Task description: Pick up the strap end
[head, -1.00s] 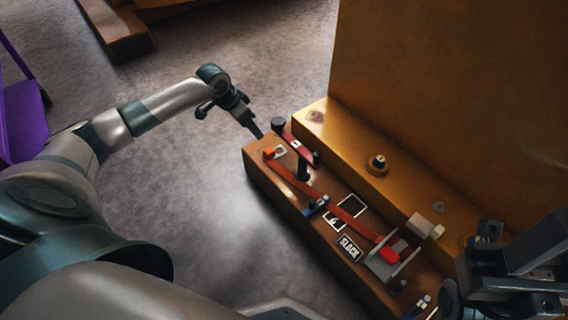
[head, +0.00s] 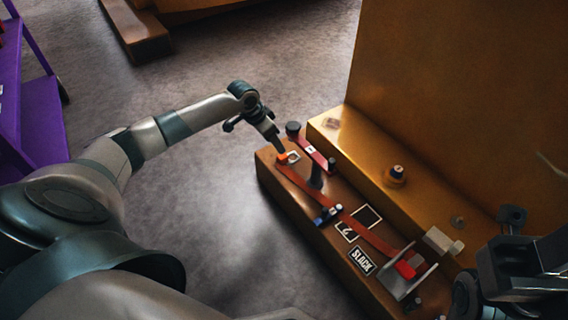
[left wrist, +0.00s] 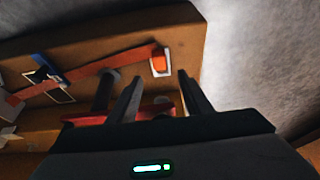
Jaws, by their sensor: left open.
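The red strap (head: 315,190) lies lengthwise along the brown block's top. Its orange end (head: 282,158) is at the far left of the block, beside a white-outlined mark. The orange end also shows in the left wrist view (left wrist: 159,64), where it appears between the fingertips. My left gripper (head: 278,149) is open and empty, with its fingertips close to the orange end. I cannot tell whether they touch it. Its two fingers also show in the left wrist view (left wrist: 160,76). My right gripper (head: 520,262) is at the lower right; its opening is unclear.
A dark post (head: 315,176) stands beside the strap, and a dark knob (head: 293,129) at the far end. A blue clip (head: 327,214) sits midway; a metal bracket (head: 405,282) is near the strap's red other end. A yellow ledge (head: 350,150) and tall panel adjoin the block.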

